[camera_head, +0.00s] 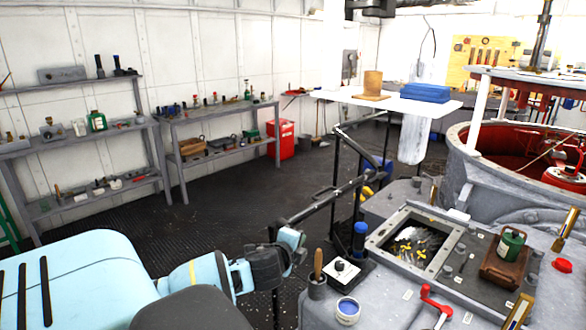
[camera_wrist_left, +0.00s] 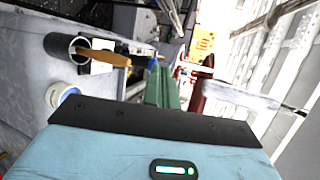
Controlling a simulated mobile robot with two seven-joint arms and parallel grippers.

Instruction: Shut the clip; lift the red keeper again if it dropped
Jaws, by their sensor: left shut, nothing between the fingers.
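My left gripper (camera_head: 297,241) is at the near side of the black rail, left of the grey machine deck; its fingers are small and hard to make out here. In the left wrist view, two long green fingers (camera_wrist_left: 163,84) lie together, shut, with nothing seen between them. A red upright piece (camera_wrist_left: 202,88) with a pale bar stands just right of the fingers, apart from them in the picture. I cannot tell whether it is the keeper. A red crank-shaped lever (camera_head: 436,298) sits at the deck's front. I cannot make out the clip for certain. My right gripper is out of view.
A wooden handle (camera_head: 318,263) stands in a dark cup, also in the left wrist view (camera_wrist_left: 112,57). Near it are a blue-lidded jar (camera_head: 348,308), a white-faced box (camera_head: 344,270) and a framed opening (camera_head: 381,233). A black rail (camera_head: 331,193) runs behind. The floor at left is clear.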

